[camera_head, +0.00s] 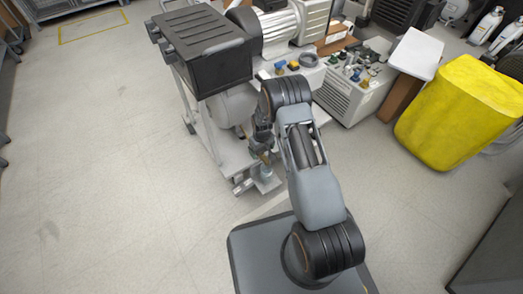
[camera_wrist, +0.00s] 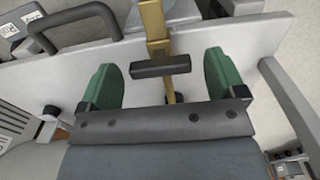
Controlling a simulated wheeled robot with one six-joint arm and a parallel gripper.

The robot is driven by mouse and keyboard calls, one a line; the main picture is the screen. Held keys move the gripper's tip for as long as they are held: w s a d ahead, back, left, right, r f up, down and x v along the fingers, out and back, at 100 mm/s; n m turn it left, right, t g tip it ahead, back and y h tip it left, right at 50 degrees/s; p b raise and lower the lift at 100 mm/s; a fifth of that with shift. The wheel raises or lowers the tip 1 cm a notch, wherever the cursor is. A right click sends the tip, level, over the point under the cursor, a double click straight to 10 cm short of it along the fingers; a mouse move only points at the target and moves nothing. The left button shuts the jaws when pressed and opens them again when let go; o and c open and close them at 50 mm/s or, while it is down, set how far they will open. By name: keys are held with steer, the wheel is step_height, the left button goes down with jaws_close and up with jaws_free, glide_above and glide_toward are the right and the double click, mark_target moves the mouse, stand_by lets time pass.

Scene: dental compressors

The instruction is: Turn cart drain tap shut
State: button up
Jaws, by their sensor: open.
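The drain tap shows in the wrist view as a brass stem (camera_wrist: 153,22) with a black bar handle (camera_wrist: 160,66) across it. My gripper (camera_wrist: 161,78) is open, with one green finger on each side of the handle. A gap shows between each finger and the bar ends, so neither touches it in this view. The bar lies nearly level across the picture. In the head view my gripper (camera_head: 262,148) is low beside the cart (camera_head: 237,158), at its near end. The tap cannot be made out clearly there.
The cart carries a black box-shaped unit (camera_head: 205,48) and a pale tank (camera_head: 233,106). A white compressor unit (camera_head: 350,92) with fittings stands to the right. A yellow covered bin (camera_head: 460,112) stands farther right. The floor on the left is clear.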

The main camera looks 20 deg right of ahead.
steer(key=shift+c, duration=0.3)
steer(key=c, duration=0.9)
steer(key=shift+o, duration=0.2)
steer(key=m, duration=0.4)
steer(key=shift+m+p, duration=0.3)
steer(key=shift+m, duration=0.1)
steer(key=m, duration=0.4)
steer(key=shift+m, duration=0.3)
steer(key=m, duration=0.4)
steer(key=shift+p, duration=0.3)
steer(key=shift+m, duration=2.4)
